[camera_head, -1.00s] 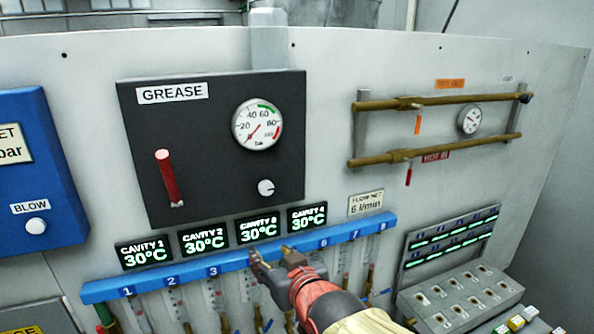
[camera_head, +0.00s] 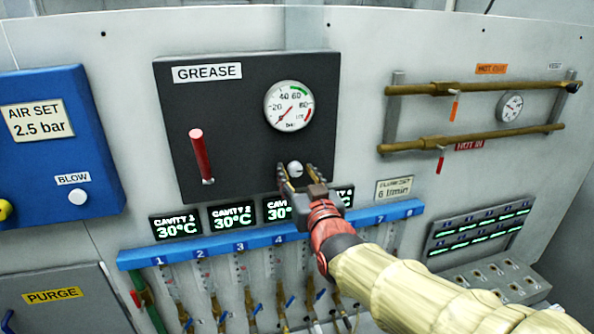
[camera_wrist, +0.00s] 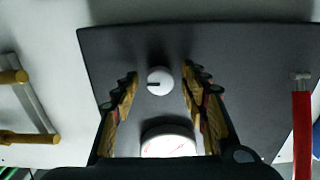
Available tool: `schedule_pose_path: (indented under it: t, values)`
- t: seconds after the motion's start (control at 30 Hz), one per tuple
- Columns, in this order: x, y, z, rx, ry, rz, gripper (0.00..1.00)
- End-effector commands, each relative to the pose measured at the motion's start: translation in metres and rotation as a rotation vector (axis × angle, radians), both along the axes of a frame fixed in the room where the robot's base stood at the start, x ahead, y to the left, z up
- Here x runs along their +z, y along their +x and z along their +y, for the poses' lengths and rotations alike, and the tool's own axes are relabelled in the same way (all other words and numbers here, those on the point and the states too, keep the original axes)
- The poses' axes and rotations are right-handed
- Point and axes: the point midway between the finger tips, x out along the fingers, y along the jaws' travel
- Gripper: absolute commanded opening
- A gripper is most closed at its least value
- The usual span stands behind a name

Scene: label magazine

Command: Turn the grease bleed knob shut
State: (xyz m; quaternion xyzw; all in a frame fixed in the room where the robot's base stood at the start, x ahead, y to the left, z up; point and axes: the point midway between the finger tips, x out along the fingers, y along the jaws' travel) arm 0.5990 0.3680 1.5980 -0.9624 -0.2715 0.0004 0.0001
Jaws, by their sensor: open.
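The grease bleed knob (camera_head: 295,168) is a small white round knob on the dark grease panel (camera_head: 240,130), below the pressure gauge (camera_head: 290,106). My gripper (camera_head: 297,178) is open just in front of it, with the fingertips reaching to either side of the knob. In the wrist view the knob (camera_wrist: 160,81) shows a dark pointer line toward the picture's left. It sits between the two spread fingers, with a gap on each side. Whether the fingertips reach the panel, I cannot tell. The gauge needle points to the low end.
A red-handled lever (camera_head: 201,156) stands left of the knob. Temperature displays (camera_head: 233,216) and a blue manifold rail (camera_head: 200,250) lie below, partly behind my arm. Brass pipes (camera_head: 470,140) are to the right. A blue air box (camera_head: 55,140) is at the left.

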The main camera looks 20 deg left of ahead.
Motion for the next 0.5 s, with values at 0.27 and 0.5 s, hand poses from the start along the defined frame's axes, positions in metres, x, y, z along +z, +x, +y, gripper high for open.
schedule_pose_path:
  t: [0.27,0.5]
  values:
    - [-0.0001,0.0049,0.0030,0.000,0.000,0.000,0.44]
    - [0.0000,0.0047,0.0029,0.000,0.000,0.000,0.37]
